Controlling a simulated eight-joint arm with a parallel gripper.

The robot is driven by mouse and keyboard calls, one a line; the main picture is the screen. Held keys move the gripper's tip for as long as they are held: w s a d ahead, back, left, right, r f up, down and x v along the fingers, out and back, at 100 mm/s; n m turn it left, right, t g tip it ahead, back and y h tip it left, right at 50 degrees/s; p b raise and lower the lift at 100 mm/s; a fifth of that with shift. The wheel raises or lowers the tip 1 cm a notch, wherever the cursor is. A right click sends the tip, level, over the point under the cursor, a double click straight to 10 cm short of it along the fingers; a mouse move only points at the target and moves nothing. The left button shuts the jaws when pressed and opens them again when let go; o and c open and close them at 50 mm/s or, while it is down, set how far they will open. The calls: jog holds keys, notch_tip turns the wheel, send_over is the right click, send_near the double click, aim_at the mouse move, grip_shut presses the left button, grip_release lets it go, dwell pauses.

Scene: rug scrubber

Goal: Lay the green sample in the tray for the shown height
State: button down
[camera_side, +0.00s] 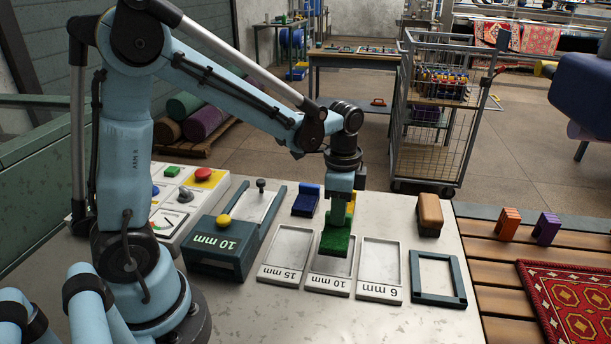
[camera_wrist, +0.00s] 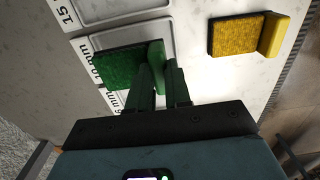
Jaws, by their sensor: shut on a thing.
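The green sample (camera_side: 336,243) is a flat block of green pile with a green grip. My gripper (camera_side: 340,212) is shut on its grip, also seen in the wrist view (camera_wrist: 160,82). The sample (camera_wrist: 130,68) is over the far part of the 10 mm tray (camera_side: 329,285); I cannot tell whether it touches. The 15 mm tray (camera_side: 283,276) is to the left and the 6 mm tray (camera_side: 379,292) to the right. All three are pale, shallow trays. The dark gauge box (camera_side: 222,247) shows "10 mm".
A blue sample (camera_side: 306,201) stands behind the trays. A yellow sample (camera_wrist: 235,37) lies beside the green one in the wrist view. A brown block (camera_side: 430,216) and an empty dark frame (camera_side: 437,297) are at the right. A button panel (camera_side: 185,200) is at the left.

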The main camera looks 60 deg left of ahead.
jog(key=shift+f, duration=1.95)
jog(key=shift+f, duration=0.1)
jog(key=c, duration=1.1)
grip_release()
jog(key=shift+o, duration=0.2)
